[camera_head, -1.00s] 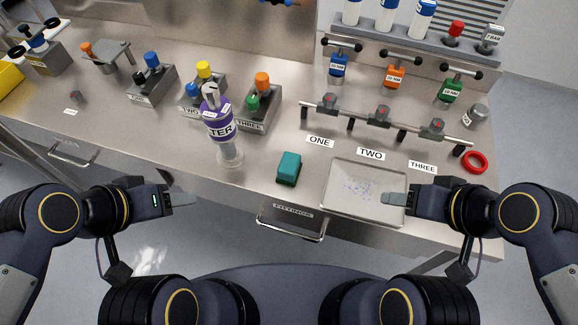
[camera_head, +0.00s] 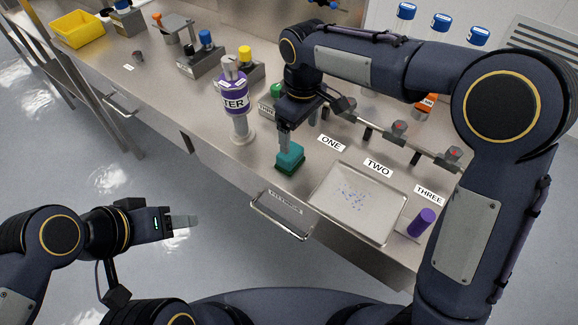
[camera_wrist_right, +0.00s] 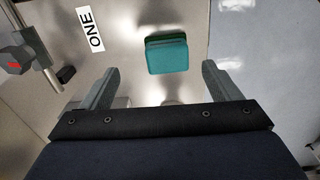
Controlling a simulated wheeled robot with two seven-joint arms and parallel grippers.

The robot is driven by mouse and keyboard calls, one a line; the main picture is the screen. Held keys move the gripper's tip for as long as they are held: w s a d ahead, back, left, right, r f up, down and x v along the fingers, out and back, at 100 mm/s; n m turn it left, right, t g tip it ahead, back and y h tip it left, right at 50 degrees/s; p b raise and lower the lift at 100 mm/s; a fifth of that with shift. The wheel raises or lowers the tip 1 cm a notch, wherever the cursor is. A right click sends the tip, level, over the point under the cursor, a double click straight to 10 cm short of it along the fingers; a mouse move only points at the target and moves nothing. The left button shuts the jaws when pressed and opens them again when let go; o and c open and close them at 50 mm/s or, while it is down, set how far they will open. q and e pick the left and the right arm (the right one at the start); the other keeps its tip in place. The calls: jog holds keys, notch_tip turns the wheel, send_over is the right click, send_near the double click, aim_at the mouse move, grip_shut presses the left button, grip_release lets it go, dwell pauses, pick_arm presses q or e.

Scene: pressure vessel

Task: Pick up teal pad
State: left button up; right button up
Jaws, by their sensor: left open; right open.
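The teal pad (camera_head: 291,160) is a small block lying on the steel bench near its front edge, left of the metal tray. My right gripper (camera_head: 285,145) points down just above and behind the pad in the head view, partly covering it. In the right wrist view the teal pad (camera_wrist_right: 167,54) lies ahead of the open jaws (camera_wrist_right: 160,72), between the lines of the two fingers and apart from both. My left gripper (camera_head: 185,222) is open and empty, in front of the bench over the floor.
A purple-labelled bottle (camera_head: 236,100) stands left of the pad. The metal tray (camera_head: 318,203) with small blue bits lies to the right, with a purple cylinder (camera_head: 421,222) beside it. A rail with clamps (camera_head: 398,130) runs behind. A drawer handle (camera_head: 280,218) juts from the front.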

aim_at(290, 157)
jog(key=shift+w+a+f, duration=0.1)
jog(key=shift+a+f, duration=0.35)
jog(key=shift+a, duration=0.1)
jog(key=shift+a+f+n, duration=0.1)
jog(key=shift+f+n, duration=0.2)
jog(key=f, duration=0.4)
jog(key=f+p, duration=0.1)
jog(key=f, duration=0.2)
jog(key=shift+a+f, duration=0.1)
jog(key=shift+a, duration=0.25)
jog(key=shift+c, duration=0.2)
jog(key=c, duration=1)
jog(key=shift+c, duration=0.2)
